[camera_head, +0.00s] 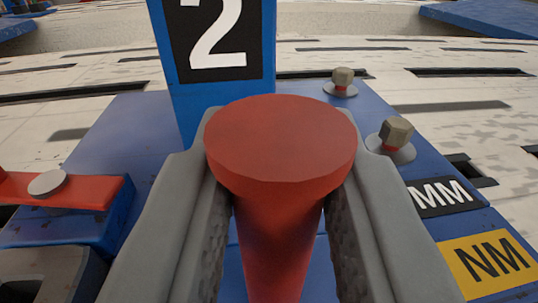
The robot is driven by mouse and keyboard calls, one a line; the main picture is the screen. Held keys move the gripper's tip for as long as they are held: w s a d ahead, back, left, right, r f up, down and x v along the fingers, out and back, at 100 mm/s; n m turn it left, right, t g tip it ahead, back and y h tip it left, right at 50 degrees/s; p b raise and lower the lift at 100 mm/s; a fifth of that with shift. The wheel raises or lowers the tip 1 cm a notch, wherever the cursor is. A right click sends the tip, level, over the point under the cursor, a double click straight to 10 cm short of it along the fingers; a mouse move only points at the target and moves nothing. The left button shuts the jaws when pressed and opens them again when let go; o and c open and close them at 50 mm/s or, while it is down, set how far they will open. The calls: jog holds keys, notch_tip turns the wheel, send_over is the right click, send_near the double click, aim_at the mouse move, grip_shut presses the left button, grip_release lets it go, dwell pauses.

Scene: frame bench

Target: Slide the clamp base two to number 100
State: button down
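The clamp base two is a blue base plate (109,142) with an upright blue post that carries a black plate with a white number 2 (214,38). A red handle (282,142) with a flat round top stands in front of the number plate and narrows downward. My gripper (282,200) has one grey finger on each side of the handle. The fingers look closed against it just below its top. Their tips are partly hidden by the handle. The number 100 does not show in this view.
Two bolts with washers, a far one (342,80) and a nearer one (393,138), stand on the right of the base. A red bar (85,190) is at left. The pale slotted bench (80,72) extends behind.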

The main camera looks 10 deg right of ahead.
jog(key=c, duration=1.3)
grip_release()
jog(key=shift+o, duration=0.2)
jog(key=s+a, duration=0.2)
jog(key=s, duration=1.5)
